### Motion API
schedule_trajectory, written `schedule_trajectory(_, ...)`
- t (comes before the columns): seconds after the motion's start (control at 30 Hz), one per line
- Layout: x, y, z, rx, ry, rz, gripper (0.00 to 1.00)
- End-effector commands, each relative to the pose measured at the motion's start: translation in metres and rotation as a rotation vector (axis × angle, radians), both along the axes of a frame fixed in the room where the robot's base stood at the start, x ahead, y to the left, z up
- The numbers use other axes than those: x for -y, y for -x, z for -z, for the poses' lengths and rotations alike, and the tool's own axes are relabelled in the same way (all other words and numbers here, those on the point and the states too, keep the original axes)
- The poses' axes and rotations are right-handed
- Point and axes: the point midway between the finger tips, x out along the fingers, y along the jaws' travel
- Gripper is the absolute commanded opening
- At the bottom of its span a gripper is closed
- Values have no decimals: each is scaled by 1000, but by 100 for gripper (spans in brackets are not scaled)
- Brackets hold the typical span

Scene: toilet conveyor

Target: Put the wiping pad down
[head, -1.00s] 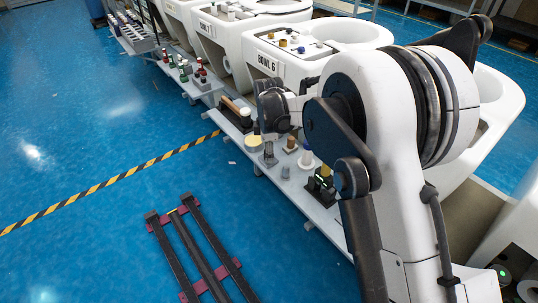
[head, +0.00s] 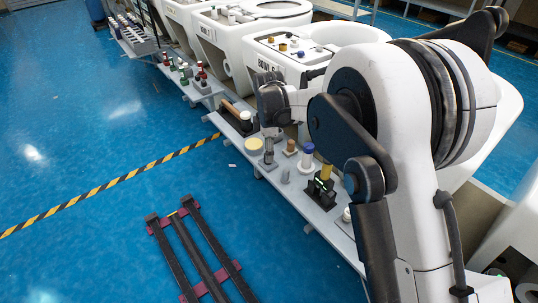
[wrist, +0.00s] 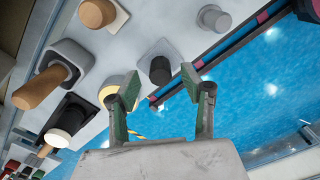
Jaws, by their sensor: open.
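A pale yellow round piece, which looks to be the wiping pad (head: 254,145), lies flat on the grey side shelf. In the wrist view the same pale round piece (wrist: 108,92) shows partly behind my left finger. My gripper (wrist: 160,84) is open, with its two green-padded fingers spread and nothing between them. It hangs above the shelf near the pad, apart from it as far as I can tell. In the head view my gripper's fingers are small and hard to make out.
A dark cylinder on a grey base (wrist: 160,70) stands close to my right finger. A wooden-handled tool (wrist: 42,86), a black holder with a white top (wrist: 66,122) and a grey knob (wrist: 214,19) are nearby. The bowl labelled BOWL 6 (head: 262,82) is behind the shelf (head: 322,222). Blue floor lies in front.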

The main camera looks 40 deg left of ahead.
Motion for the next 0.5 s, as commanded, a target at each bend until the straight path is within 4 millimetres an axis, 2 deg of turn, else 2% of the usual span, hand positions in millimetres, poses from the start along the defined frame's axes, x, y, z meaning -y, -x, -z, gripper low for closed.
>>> schedule_trajectory(0.03, 0, 0, -14, 0, 0, 0, 43)
schedule_trajectory(0.2, 0, 0, -48, 0, 0, 0, 43)
schedule_trajectory(0.4, 0, 0, -77, 0, 0, 0, 43)
schedule_trajectory(0.5, 0, 0, -85, 0, 0, 0, 43)
